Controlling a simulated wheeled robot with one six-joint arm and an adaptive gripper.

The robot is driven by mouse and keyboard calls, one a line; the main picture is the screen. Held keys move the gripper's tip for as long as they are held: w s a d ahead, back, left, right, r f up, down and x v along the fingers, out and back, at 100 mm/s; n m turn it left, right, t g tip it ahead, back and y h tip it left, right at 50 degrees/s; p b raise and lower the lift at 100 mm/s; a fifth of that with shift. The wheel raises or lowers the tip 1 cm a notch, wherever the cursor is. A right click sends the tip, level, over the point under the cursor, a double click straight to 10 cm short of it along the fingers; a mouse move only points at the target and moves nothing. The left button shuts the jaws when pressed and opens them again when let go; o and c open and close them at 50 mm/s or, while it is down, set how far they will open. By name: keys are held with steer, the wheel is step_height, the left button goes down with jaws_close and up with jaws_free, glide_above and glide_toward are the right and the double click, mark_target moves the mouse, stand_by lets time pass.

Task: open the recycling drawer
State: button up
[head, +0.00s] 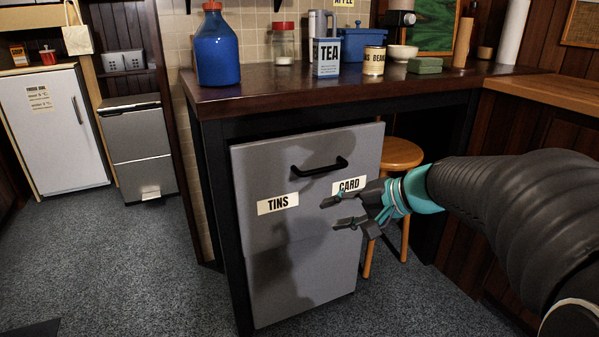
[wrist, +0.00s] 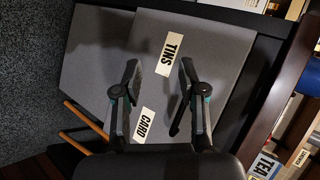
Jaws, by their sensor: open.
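The grey recycling drawer (head: 262,170) stands under the dark counter, with a TINS label (head: 278,204) and a CARD label (head: 349,185) on its front. Its black bar handle (head: 320,167) is near the top edge, between the labels. I cannot tell whether the drawer is fully flush. My gripper (head: 331,213) is open and empty in front of the drawer, below the handle and overlapping the CARD label in the head view. In the wrist view my fingers (wrist: 160,68) spread over the grey front; a dark bar beside the right finger looks like the handle, partly hidden.
A round wooden stool (head: 400,154) stands just right of the drawer, behind my gripper. The counter (head: 270,92) above holds a blue bottle (head: 217,50), a TEA box (head: 326,58) and other goods. The carpet in front and left is clear.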

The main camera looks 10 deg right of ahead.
mark_target(327, 170)
steer(key=w+d+r+m+t+y+b, duration=0.15)
steer(key=w+d+m+t, duration=0.3)
steer(key=w+d, duration=0.55)
steer(key=shift+n+t, duration=0.25)
steer(key=shift+n, duration=0.1)
steer(key=x, duration=1.4)
steer(key=shift+w+d+f, duration=0.1)
steer(key=shift+d+f, duration=0.05)
jaws_close()
